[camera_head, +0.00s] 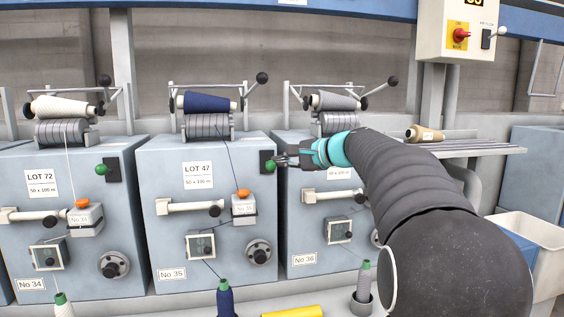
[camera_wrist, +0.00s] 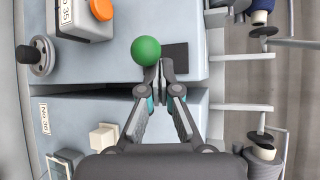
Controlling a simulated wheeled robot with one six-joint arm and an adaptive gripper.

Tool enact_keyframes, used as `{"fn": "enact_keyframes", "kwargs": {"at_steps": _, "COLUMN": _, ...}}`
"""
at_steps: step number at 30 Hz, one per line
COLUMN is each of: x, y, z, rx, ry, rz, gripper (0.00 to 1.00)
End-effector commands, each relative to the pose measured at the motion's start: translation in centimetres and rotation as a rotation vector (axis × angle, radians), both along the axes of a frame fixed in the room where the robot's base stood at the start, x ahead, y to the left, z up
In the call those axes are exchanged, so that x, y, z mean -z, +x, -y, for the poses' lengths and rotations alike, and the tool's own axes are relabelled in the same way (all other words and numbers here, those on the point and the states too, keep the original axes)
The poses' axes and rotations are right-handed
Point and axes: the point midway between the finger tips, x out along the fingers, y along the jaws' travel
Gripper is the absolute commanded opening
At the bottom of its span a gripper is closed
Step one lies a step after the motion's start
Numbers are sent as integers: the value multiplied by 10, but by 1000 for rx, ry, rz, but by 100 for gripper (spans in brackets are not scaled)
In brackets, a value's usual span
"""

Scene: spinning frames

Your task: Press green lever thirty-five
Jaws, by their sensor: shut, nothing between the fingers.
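The green lever knob (camera_head: 270,167) of machine No 35 (camera_head: 165,235) sits on a dark plate at the upper right of its blue-grey front. My gripper (camera_head: 279,161) reaches in from the right, with its fingertips right by the knob. In the wrist view the round green knob (camera_wrist: 146,49) is just beyond the fingertips, slightly left. My gripper (camera_wrist: 161,67) is shut and empty there. Its tips overlap the knob's lower right edge in the picture; I cannot tell whether they touch it.
Machine No 34 (camera_head: 75,262), with its own green knob (camera_head: 101,169), stands left. Machine No 36 (camera_head: 312,247) stands right, partly hidden by my arm. An orange knob (camera_head: 243,193) juts from No 35's front.

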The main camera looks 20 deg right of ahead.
Motion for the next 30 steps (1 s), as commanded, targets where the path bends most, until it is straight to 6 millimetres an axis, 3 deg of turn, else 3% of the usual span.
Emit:
{"fn": "enact_keyframes", "kwargs": {"at_steps": 23, "x": 1, "y": 0, "z": 0, "rx": 0, "ry": 0, "rz": 0, "gripper": 0}}
{"fn": "enact_keyframes", "kwargs": {"at_steps": 30, "x": 16, "y": 11, "z": 15, "rx": 1, "ry": 2, "rz": -2, "gripper": 0}}
